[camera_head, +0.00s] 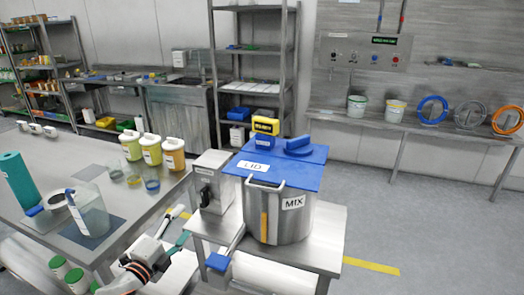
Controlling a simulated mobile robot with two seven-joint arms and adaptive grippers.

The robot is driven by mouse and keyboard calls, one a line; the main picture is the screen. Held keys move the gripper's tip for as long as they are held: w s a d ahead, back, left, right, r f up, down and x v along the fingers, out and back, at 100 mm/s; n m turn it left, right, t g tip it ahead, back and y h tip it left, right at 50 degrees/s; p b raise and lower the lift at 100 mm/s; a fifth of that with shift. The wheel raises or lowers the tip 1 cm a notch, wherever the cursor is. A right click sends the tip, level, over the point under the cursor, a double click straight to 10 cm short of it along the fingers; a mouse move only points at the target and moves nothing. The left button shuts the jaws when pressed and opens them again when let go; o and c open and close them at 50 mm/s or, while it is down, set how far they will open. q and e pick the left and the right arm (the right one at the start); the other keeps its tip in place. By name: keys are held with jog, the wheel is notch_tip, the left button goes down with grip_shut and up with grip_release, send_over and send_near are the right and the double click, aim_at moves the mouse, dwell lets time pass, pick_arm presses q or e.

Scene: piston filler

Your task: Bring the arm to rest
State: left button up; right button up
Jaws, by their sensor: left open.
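My left arm comes in from the bottom left, with white, black and orange links. Its left gripper (176,229) is open, with the two fingers spread apart and nothing visible between them. It is in front of the steel table's right edge and left of the pot stand. The steel pot labelled MIX (288,215) stands on that stand, and a blue lid (272,168) labelled LID lies on top of it. My right gripper is not in view.
The steel table (80,160) at left holds a clear jug (90,214), a teal roll (17,180), yellow-green bottles (151,150) and small cups. A grey box (212,182) and a blue-ended handle (218,262) are near the gripper. Open floor (430,215) lies at right.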

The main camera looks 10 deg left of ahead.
pick_arm(q)
jog(key=s+d+f+n+g, duration=0.3)
jog(key=s+d+f+n, duration=0.4)
jog(key=s+f, duration=0.4)
jog(key=s+d+f+n+g, duration=0.4)
jog(key=s+d+f+n, duration=0.4)
jog(key=s+f, duration=0.3)
jog(key=s+d, duration=0.1)
jog(key=s, duration=0.2)
jog(key=shift+d+f, duration=0.2)
jog(key=shift+d, duration=0.1)
